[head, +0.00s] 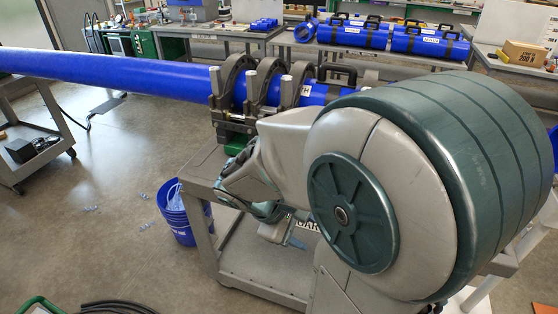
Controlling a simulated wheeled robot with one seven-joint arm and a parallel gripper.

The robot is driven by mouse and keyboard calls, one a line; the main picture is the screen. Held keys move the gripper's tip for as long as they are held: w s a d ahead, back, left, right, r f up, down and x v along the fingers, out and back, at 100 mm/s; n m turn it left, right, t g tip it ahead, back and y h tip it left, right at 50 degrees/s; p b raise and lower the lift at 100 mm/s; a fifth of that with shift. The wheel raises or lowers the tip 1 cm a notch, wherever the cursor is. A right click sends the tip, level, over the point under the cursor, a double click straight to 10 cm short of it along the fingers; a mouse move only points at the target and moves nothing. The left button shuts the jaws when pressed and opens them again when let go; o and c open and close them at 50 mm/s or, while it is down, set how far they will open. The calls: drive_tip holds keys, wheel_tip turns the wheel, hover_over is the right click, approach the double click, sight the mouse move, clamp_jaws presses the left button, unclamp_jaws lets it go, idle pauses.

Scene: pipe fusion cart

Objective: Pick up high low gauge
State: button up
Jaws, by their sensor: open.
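I cannot make out a high low gauge in the head view. My arm covers much of the grey cart (262,284) and could hide things on it.
A long blue pipe (110,68) runs from the left into the clamp rings of the fusion machine (262,90) on the cart. A blue bucket (177,218) stands left of the cart. The floor at left is mostly clear.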

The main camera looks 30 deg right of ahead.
drive_tip(key=w+d+n+t+h, duration=0.3)
drive_tip(key=w+n+t+h, duration=0.15)
drive_tip(key=w+n, duration=0.35)
drive_tip(key=w+d+n+t+h, duration=0.3)
drive_tip(key=w+n+h, duration=0.3)
drive_tip(key=w+n, duration=0.1)
drive_tip(key=shift+y, duration=0.25)
drive_tip(key=x, duration=0.2)
drive_tip(key=p+x, duration=0.1)
drive_tip(key=x, duration=0.2)
drive_tip(key=p+x, duration=0.1)
drive_tip(key=x, duration=0.2)
drive_tip(key=shift+w+r, duration=0.1)
drive_tip(key=shift+r, duration=0.2)
drive_tip(key=shift+w+d+r, duration=0.15)
drive_tip(key=shift+d, duration=0.45)
drive_tip(key=p+x, duration=0.1)
drive_tip(key=x, duration=0.3)
drive_tip(key=shift+d+p, duration=0.15)
drive_tip(key=shift+p, duration=0.15)
drive_tip(key=shift+c, duration=0.3)
clamp_jaws()
